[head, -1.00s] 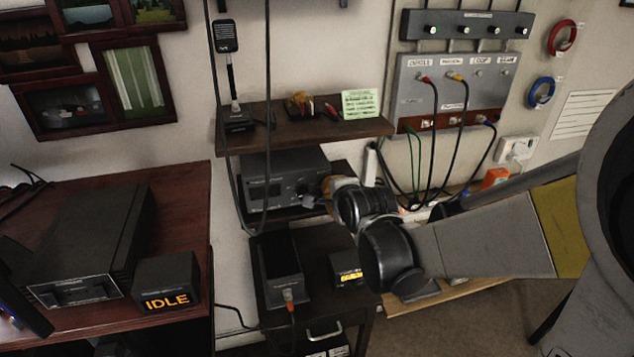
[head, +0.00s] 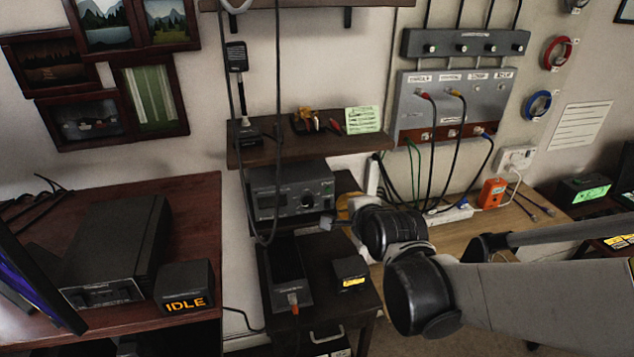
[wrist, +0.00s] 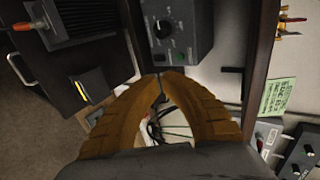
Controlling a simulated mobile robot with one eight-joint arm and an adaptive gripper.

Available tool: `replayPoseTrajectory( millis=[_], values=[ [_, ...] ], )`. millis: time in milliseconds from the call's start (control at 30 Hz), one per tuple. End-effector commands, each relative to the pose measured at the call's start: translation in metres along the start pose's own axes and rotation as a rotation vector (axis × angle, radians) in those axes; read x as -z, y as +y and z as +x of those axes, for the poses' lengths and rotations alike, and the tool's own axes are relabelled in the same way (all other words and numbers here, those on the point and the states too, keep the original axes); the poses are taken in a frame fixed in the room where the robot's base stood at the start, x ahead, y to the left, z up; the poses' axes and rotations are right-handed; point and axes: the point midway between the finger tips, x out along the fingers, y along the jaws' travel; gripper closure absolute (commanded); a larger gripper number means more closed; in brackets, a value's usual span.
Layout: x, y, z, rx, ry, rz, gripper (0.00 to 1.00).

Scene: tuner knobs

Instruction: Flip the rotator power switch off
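I cannot pick out a switch labelled for the rotator; labels are too small to read. A grey tuner-like unit (head: 290,192) with a large dark knob sits under the wall shelf; its front panel shows at the top of the wrist view (wrist: 183,30). A small black box with a yellow lit display (head: 350,271) stands on the dark stand in front of it. My gripper (wrist: 160,73) has its two orange-brown fingers together at the tips, with nothing seen between them, close to the unit's panel edge in the picture. In the head view my wrist mostly hides the gripper.
A black box with a cable (head: 287,275) stands on the dark stand (head: 325,310). The wall shelf (head: 310,146) is above the unit. Cables hang from a grey wall panel (head: 455,105). An IDLE display box (head: 184,287) and a green-lit box (head: 583,190) stand at the sides.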

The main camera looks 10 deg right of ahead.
Motion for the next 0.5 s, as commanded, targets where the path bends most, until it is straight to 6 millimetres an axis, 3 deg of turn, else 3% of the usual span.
replayPoseTrajectory(
  millis=[33, 200, 500],
  values=[
    [0.000, -0.004, -0.013, 0.000, 0.000, 0.000, 1.00],
    [0.000, -0.006, -0.035, 0.000, 0.000, 0.001, 1.00],
    [0.000, -0.004, -0.042, 0.000, 0.000, 0.001, 1.00]
  ],
)
